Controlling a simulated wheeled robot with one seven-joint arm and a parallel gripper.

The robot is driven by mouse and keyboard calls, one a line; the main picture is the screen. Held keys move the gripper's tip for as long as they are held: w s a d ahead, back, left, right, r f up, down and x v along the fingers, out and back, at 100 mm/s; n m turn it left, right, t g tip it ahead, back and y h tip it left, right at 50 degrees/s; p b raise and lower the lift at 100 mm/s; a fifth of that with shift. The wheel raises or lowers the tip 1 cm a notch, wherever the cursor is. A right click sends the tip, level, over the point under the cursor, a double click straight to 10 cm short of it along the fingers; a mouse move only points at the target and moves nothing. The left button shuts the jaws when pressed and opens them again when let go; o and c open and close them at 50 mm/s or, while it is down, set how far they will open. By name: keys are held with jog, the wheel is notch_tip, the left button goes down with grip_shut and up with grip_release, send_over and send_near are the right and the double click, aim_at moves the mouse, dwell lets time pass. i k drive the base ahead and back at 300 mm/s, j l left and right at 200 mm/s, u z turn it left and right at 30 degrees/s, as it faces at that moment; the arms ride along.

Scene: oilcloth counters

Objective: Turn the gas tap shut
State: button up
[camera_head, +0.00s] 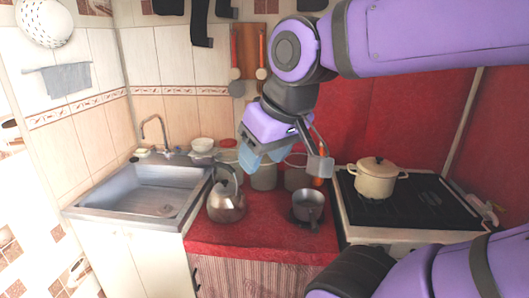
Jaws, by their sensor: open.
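I cannot clearly make out a gas tap. A pale pipe (463,130) runs up the red wall at the right, behind the stove, and no handle is clear on it. My gripper (290,163) hangs over the red counter between sink and stove, left of the pot and well left of the pipe. Its fingers are apart with nothing held between them. A small orange-red thing (318,182) shows just below the right finger; I cannot tell what it is. My gripper and arm hide part of the wall and the back of the counter.
A kettle (226,203) and a small grey pan (307,206) stand on the red counter (262,228), with jars behind. A lidded cream pot (376,180) stands on the black stove (425,203). The sink (150,190) is at left. Utensils hang on the back wall.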

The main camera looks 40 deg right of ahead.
aim_at(490, 203)
jog(key=z, duration=2.9)
jog(key=i+l, duration=0.1)
jog(key=i, duration=0.2)
jog(key=i+l, duration=0.1)
jog(key=i, duration=0.25)
